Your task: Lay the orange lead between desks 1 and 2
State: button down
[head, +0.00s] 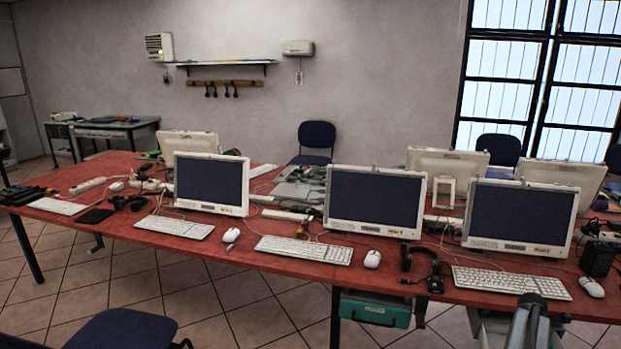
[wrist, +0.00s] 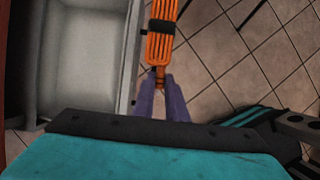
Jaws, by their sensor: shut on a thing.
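The orange lead (wrist: 160,48) is a coiled bundle with a dark band across it, in the upper middle of the wrist view. My gripper (wrist: 162,84) is shut on the near end of the bundle, which hangs over a tiled floor. The rest of the lead runs out of the top of the view. Red-topped desks (head: 285,237) stand in a row in the head view. I see no numbers on them, so I cannot tell which are 1 and 2. I cannot make out the gripper or the lead in the head view.
A grey open container (wrist: 131,72) stands close left of the lead. Monitors (head: 375,200), keyboards (head: 302,249), mice and cables crowd the desks. A teal case (head: 375,309) is under the front edge. Blue chairs (head: 125,328) stand around.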

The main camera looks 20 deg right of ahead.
jog(key=w+a+r, duration=0.3)
jog(key=w+a, duration=0.6)
jog(key=a, duration=0.1)
jog(key=w+a+r, duration=0.4)
jog(key=w+a, duration=0.4)
jog(key=a, duration=0.3)
jog(key=w+a+r, duration=0.3)
jog(key=w+a, duration=0.6)
jog(key=a, duration=0.1)
jog(key=w+a+r, duration=0.1)
jog(key=a+r, duration=0.2)
jog(key=a, duration=0.9)
jog(key=w+a+r, duration=0.1)
jog(key=a+r, duration=0.2)
jog(key=a, duration=1)
jog(key=w+a+r, duration=0.1)
jog(key=a+r, duration=0.3)
jog(key=a, duration=0.8)
jog(key=shift+w+a+m, duration=0.2)
jog(key=shift+w+m, duration=0.1)
jog(key=shift+w, duration=0.05)
